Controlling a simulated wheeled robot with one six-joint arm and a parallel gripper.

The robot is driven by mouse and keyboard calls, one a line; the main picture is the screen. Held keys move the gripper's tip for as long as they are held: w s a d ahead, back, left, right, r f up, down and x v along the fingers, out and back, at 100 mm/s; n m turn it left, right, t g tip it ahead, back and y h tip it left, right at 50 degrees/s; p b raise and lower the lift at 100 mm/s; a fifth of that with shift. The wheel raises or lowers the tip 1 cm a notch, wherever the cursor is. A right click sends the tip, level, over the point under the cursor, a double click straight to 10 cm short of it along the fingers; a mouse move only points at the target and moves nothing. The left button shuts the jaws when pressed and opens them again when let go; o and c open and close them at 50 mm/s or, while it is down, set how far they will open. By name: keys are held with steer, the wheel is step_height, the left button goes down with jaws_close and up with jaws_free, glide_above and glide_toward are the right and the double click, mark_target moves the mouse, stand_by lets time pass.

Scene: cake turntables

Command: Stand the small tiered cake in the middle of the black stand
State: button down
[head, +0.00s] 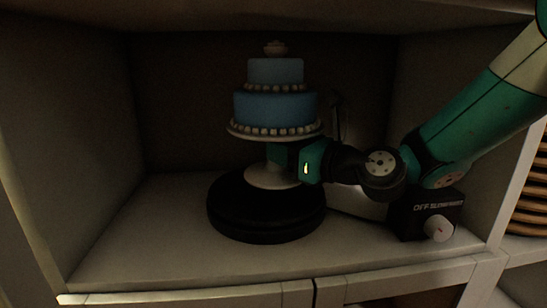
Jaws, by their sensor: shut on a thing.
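The small tiered cake (276,106) has two blue tiers with pale beaded edges and a pale ornament on top. It is upright on a white plate with a short pedestal (268,178). The black stand (266,222) is a thick round disc on the cabinet floor. The pedestal's foot shows against the rear and middle of the disc's top; I cannot tell whether it touches. My gripper (284,160) comes in from the right, just under the plate, and is shut on the cake's pedestal. Its fingertips are mostly hidden.
A black control box (430,214) with a pale knob stands at the right, below my arm, with a cable behind it. Cabinet walls enclose both sides, and a shelf (270,12) hangs above the cake. The floor left of the stand is clear.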

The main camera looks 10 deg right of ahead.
mark_target(273, 164)
steer(key=shift+x, duration=1.45)
step_height(273, 164, down, 4)
steer(key=shift+s+d+r+b, duration=0.1)
steer(key=shift+r+b, duration=0.1)
steer(key=shift+b, duration=0.95)
steer(key=shift+r, duration=0.15)
steer(key=c, duration=0.8)
jaws_free()
steer(key=shift+f, duration=0.2)
